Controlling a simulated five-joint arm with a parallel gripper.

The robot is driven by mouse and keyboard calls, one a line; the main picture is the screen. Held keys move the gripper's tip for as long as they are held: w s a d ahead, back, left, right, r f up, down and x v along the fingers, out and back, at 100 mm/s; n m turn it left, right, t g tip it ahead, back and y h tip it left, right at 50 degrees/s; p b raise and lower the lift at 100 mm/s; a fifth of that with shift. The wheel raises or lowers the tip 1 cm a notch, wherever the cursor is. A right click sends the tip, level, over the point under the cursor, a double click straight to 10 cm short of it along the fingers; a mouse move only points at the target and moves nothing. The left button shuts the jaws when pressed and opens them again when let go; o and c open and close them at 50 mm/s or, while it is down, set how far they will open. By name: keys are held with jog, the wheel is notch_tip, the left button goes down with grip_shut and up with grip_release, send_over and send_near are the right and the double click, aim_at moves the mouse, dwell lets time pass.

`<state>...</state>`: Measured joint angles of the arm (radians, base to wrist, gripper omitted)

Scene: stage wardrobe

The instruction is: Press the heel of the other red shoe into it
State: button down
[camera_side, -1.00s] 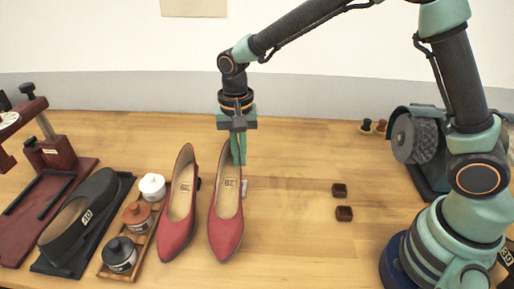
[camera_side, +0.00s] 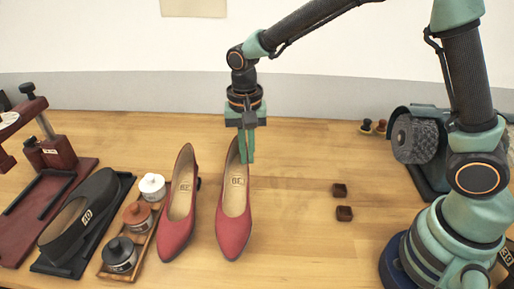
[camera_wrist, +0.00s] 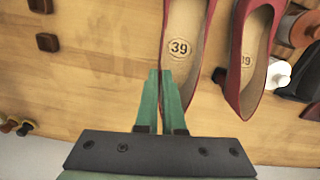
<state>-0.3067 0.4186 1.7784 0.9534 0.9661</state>
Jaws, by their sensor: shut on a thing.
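Two red pumps stand side by side, toes toward the side camera. The right red shoe (camera_side: 233,228) has a tan insole marked 39, also seen in the wrist view (camera_wrist: 203,62). My gripper (camera_side: 247,160) is at the right rim of its back part. The fingers (camera_wrist: 160,78) look shut on that shoe's side wall and hide part of it. Its heel is hidden. I cannot tell if its sole touches the table. The left red shoe (camera_side: 176,228) stands apart, a dark heel (camera_wrist: 220,75) showing under its back.
Two small dark brown blocks (camera_side: 339,190) (camera_side: 344,213) lie on clear table to the right. Jars on a wooden tray (camera_side: 143,243) and a black shoe (camera_side: 78,213) stand left. A red press (camera_side: 62,155) is far left, a grinding wheel (camera_side: 415,138) at right.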

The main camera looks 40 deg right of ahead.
jog(key=s+d, duration=0.6)
jog(key=shift+s+d, duration=0.25)
dwell(0.7)
jog(key=shift+f, duration=1.65)
dwell(0.7)
jog(key=c, duration=1)
grip_release()
jog(key=shift+o, duration=0.2)
notch_tip(320, 180, up, 11)
jog(key=s+d+r+n+t, duration=0.5)
jog(key=d+n, duration=0.1)
jog(key=n, duration=0.1)
jog(key=shift+s+d+r+n+t, duration=0.2)
jog(key=shift+r+n+t, duration=0.1)
jog(key=shift+t, duration=0.1)
